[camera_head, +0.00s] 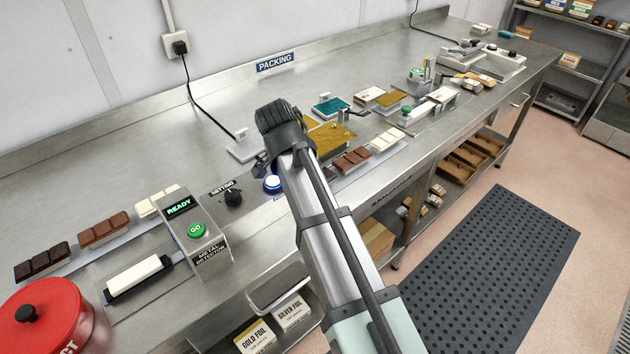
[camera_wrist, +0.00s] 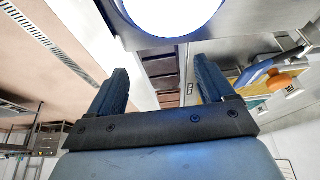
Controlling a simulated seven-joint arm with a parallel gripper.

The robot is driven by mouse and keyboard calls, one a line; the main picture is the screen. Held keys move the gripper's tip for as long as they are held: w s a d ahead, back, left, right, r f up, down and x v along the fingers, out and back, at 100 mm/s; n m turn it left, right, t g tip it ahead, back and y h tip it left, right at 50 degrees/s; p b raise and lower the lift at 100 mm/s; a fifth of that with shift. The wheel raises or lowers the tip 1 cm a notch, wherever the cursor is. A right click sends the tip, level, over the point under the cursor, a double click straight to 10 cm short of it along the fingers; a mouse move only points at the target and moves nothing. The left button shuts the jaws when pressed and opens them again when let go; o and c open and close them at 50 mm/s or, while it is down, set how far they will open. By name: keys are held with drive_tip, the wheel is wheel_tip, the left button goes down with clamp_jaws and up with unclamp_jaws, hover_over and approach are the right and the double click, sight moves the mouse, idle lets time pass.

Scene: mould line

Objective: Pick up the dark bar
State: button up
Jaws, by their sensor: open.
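The dark bar (camera_head: 42,261), a nearly black segmented chocolate bar, lies at the far left of the bench, on a pale strip, in the head view. My gripper (camera_wrist: 163,82) is open, with nothing held between its two dark fingers in the wrist view. In the head view my arm reaches to mid-bench and largely hides the gripper, which is near the lit blue button (camera_head: 272,184), well to the right of the dark bar. A brown segmented bar (camera_wrist: 166,88) shows beyond the fingers in the wrist view.
A milk-brown bar (camera_head: 105,229) and a white bar (camera_head: 157,202) lie beside the dark bar. The metal detector (camera_head: 210,240) stands right of them, showing READY. A red pot (camera_head: 45,318) stands close in front of the dark bar. The back of the bench is clear there.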

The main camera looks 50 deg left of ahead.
drive_tip(key=shift+w+f, duration=0.25)
drive_tip(key=shift+f, duration=0.35)
drive_tip(key=c, duration=1.1)
drive_tip(key=shift+r, duration=0.1)
drive_tip(key=shift+c, duration=0.2)
